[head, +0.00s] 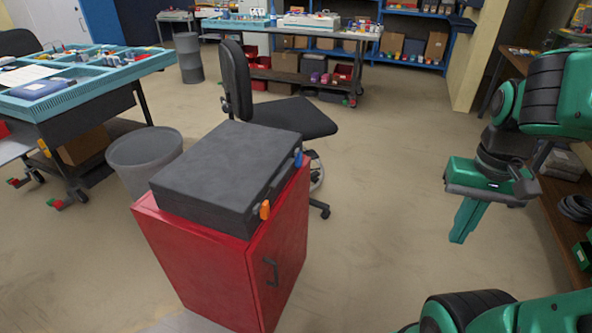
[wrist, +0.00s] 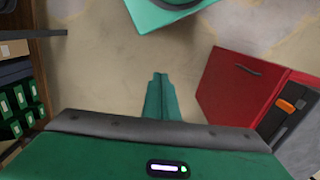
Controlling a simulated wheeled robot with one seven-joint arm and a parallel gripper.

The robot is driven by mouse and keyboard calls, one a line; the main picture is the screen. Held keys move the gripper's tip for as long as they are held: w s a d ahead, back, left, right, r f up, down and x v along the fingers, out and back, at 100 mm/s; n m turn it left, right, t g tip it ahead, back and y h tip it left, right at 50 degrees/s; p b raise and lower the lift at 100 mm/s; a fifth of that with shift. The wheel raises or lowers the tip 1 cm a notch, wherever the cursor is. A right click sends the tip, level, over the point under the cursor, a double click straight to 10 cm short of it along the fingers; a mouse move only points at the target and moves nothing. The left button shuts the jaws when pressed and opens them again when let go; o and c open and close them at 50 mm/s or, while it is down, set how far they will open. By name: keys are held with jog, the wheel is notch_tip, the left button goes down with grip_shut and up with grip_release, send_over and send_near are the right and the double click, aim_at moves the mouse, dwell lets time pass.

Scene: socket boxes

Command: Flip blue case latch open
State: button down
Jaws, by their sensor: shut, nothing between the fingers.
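A dark grey case (head: 225,172) lies closed on top of a red cabinet (head: 205,255). Its blue latch (head: 298,157) is at the far end of the side facing right, and an orange latch (head: 265,209) is at the near end. My gripper (head: 460,236) is shut and empty, pointing down over the floor, well to the right of the case. It also shows in the wrist view (wrist: 160,78).
A black office chair (head: 290,116) stands behind the case, and a grey bin (head: 144,150) stands to its left. A blue-topped workbench (head: 85,75) is at the left. Shelving (head: 555,160) lines the right side. The floor between cabinet and gripper is clear.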

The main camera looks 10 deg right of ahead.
jog(key=w+f+n+t+h, duration=0.1)
jog(key=w+f+n+t, duration=0.25)
jog(key=w, duration=0.65)
jog(key=w+f+n+t+h, duration=0.15)
jog(key=w+f+n, duration=0.3)
jog(key=w, duration=0.55)
jog(key=w+f+n+t+h, duration=0.1)
jog(key=w+f+n+t, duration=0.3)
jog(key=w, duration=0.6)
jog(key=w+a+f+n+t+y, duration=0.3)
jog(key=w+a+f+n+t, duration=0.15)
jog(key=w+a+n, duration=0.4)
jog(key=s+a+f+n+t+y, duration=0.1)
jog(key=s+a+n+t+y, duration=0.2)
jog(key=a, duration=0.7)
jog(key=shift+s+a+n+t, duration=0.45)
jog(key=shift+n+t, duration=0.3)
jog(key=shift+n, duration=0.6)
send_near(298, 159)
jog(key=w+a+f, duration=0.1)
jog(key=w+a, duration=0.1)
jog(key=a, duration=0.1)
jog(key=shift+w+d+f, duration=0.1)
jog(key=shift+w+d, duration=0.2)
jog(key=shift+w, duration=0.35)
jog(key=shift+w+d+f, duration=0.1)
jog(key=shift+w+d, duration=0.2)
jog(key=shift+w, duration=0.3)
jog(key=shift+w+d, duration=0.3)
jog(key=shift+w, duration=0.35)
